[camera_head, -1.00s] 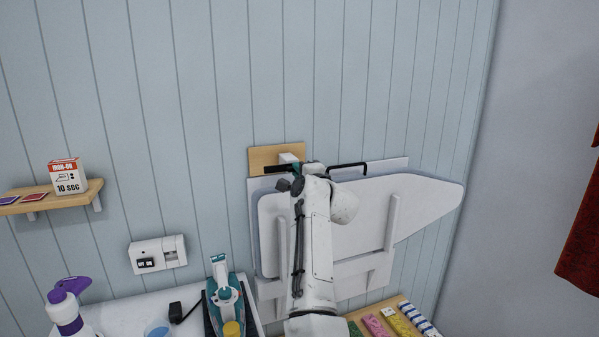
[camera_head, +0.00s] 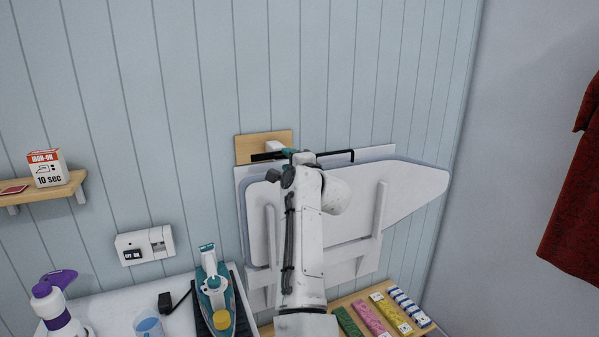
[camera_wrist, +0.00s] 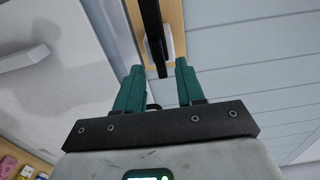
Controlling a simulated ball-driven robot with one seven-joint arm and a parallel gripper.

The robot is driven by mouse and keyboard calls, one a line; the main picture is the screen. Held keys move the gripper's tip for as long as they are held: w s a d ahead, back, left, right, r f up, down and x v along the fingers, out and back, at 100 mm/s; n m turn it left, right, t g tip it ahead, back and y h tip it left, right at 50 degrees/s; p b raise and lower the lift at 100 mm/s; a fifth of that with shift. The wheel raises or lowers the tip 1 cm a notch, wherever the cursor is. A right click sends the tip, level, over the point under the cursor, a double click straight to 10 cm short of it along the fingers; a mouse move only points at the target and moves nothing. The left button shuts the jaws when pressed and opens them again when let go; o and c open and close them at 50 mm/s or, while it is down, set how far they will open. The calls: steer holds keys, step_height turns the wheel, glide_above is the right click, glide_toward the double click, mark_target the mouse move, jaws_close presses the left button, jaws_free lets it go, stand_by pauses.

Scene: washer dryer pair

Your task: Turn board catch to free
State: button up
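The board catch is a black bar (camera_head: 266,156) on a white block (camera_head: 276,146), fixed to a wooden plate (camera_head: 249,148) on the wall. The white ironing board (camera_head: 400,195) hangs on its side below it. My gripper (camera_head: 294,155) is at the catch's right, partly hidden by my arm in the head view. In the wrist view my gripper (camera_wrist: 160,67) is open. The end of the black bar (camera_wrist: 153,30) lies between its two teal fingertips, with a gap on each side.
A black handle (camera_head: 335,155) sticks out right of my gripper. Below are a teal iron (camera_head: 215,295), a purple-topped spray bottle (camera_head: 55,305) and a rack of coloured packs (camera_head: 368,316). A shelf (camera_head: 60,190) is at left, a red cloth (camera_head: 580,210) at right.

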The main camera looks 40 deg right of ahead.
steer(key=b+v, duration=0.2)
steer(key=v, duration=0.7)
stand_by(0.4)
steer(key=s+a+f+n+g+y, duration=0.1)
steer(key=s+a+f+n+g, duration=0.3)
steer(key=f, duration=0.5)
steer(key=s+a+f+n+g+y, duration=0.1)
steer(key=s+f+n, duration=0.4)
steer(key=f, duration=0.4)
steer(key=s+a+f+n+g+y, duration=0.1)
steer(key=s+a+f+n+g, duration=0.2)
steer(key=s+f, duration=0.45)
steer(key=s+a+f+n+g, duration=0.2)
steer(key=s+f, duration=0.3)
steer(key=s, duration=0.4)
steer(key=s+a+f+n+g+y, duration=0.1)
steer(key=s+a+f+n+g, duration=0.2)
steer(key=s+f, duration=0.3)
steer(key=s+a+f+n+g, duration=0.3)
steer(key=s+a+f, duration=0.1)
steer(key=s, duration=0.8)
steer(key=shift+a+f+n+y, duration=0.25)
steer(key=shift+f+n+y, duration=0.15)
steer(key=shift+f, duration=0.35)
steer(key=shift+s, duration=0.1)
